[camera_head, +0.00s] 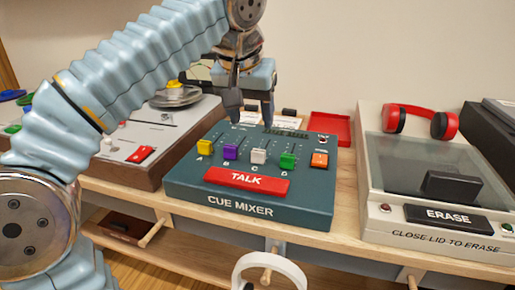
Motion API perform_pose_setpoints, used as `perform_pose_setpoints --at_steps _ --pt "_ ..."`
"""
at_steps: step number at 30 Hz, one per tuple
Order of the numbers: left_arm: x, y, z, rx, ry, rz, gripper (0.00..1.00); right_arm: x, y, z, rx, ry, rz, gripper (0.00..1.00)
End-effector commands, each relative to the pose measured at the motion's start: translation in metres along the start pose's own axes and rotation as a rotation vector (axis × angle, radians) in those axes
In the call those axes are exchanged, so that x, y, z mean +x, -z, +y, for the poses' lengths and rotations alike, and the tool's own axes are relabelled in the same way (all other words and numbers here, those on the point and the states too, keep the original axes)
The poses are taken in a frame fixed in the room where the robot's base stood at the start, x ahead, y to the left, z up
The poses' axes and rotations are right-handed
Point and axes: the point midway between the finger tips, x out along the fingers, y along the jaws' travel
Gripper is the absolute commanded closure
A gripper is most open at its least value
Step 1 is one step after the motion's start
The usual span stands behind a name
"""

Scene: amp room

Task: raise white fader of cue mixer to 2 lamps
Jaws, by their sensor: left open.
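The cue mixer (190,191) is a dark teal box with a sloped top on the bench. Its white fader (258,156) sits low in its slot, above letter C, between the purple fader (230,152) and the green fader (288,160). The yellow fader (204,146) stands higher at the left. A dark strip (286,133) lies near the mixer's back edge; I cannot tell any lit lamps. My left gripper (250,115) is open and empty above the mixer's back part, behind the white fader, pointing down. My right gripper is not in view.
A red TALK bar (246,181) and an orange button (320,160) are on the mixer. A lidded ERASE box (375,200) with red headphones (421,121) stands right. A turntable unit (150,165) stands left. A red tray (330,127) lies behind. A white ring (270,262) is below the bench edge.

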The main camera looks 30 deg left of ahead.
Motion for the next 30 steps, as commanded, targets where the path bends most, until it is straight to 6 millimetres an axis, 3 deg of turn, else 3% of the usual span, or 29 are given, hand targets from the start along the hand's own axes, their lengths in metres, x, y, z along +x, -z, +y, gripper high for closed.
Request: perform_pose_setpoints --at_steps 6,13,18,27,30 --pt "0.056 -0.002 0.000 0.001 0.002 -0.005 0.43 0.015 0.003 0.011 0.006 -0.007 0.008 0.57" --pt "0.097 -0.001 0.000 0.001 0.001 -0.003 0.43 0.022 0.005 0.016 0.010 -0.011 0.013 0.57" --pt "0.110 0.000 0.000 0.001 0.000 -0.001 0.43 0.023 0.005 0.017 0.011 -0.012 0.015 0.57" --pt "0.111 0.000 0.000 0.001 0.000 -0.001 0.43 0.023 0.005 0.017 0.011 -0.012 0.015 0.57" --pt "0.111 0.000 0.000 0.001 0.000 -0.001 0.58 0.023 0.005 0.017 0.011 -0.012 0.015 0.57"
